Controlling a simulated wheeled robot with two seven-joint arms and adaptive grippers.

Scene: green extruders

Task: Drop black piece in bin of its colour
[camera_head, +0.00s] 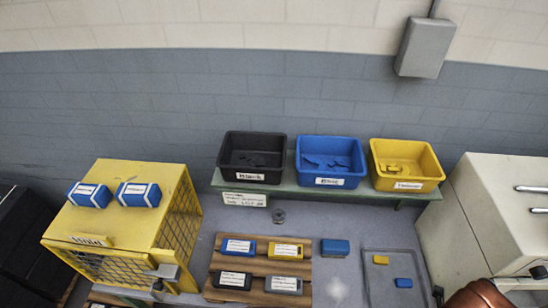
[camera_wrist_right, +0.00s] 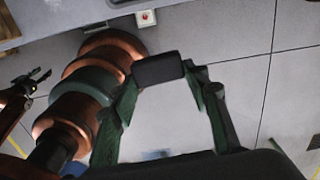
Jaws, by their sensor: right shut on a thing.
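In the right wrist view my right gripper (camera_wrist_right: 160,78) is shut on a small black piece (camera_wrist_right: 158,68), held between its green fingertips above the floor. In the head view a black bin (camera_head: 229,168) with a white label stands leftmost on a green shelf against the wall. Dark pieces lie inside it. A blue bin (camera_head: 345,183) and a yellow bin (camera_head: 428,184) stand to its right. The right gripper and held piece are not clearly seen in the head view. What seems to be my left gripper (camera_wrist_right: 35,80) shows small at the left of the wrist view.
A yellow mesh cage (camera_head: 125,225) with two blue-white boxes stands left. A wooden rack (camera_head: 262,262) with labelled boxes and a grey tray (camera_head: 375,285) with a yellow and a blue piece lie on the worktop. A beige machine (camera_head: 490,220) stands right.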

